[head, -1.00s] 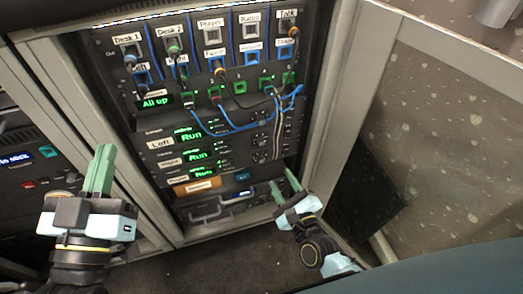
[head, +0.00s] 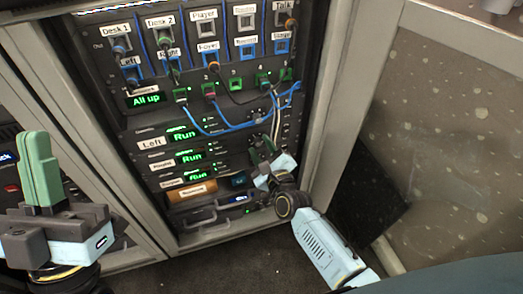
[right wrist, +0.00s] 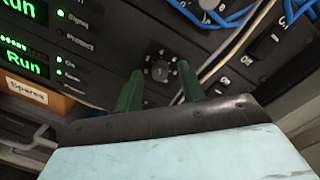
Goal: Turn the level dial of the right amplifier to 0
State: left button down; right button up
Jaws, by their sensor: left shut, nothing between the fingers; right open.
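The rack holds several stacked amplifiers with green "Run" displays. The top one is labelled "Left" (head: 151,142); two more labels, the middle one (head: 161,161) and the lower one (head: 171,183), are too small to read surely. A dark round dial (right wrist: 160,72) with small marks around it shows in the right wrist view. My right gripper (head: 262,148) is open in front of the rack's right side, its green fingers (right wrist: 158,84) on either side of this dial; contact cannot be told. My left gripper (head: 40,160) is shut and empty, left of the rack.
Blue cables (head: 235,127) and pale cables (head: 276,112) hang close to the right gripper. A patch panel (head: 205,65) fills the rack's top. The rack's right frame post (head: 340,120) stands beside my arm.

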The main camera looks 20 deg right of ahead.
jog(key=shift+c, duration=0.3)
grip_shut()
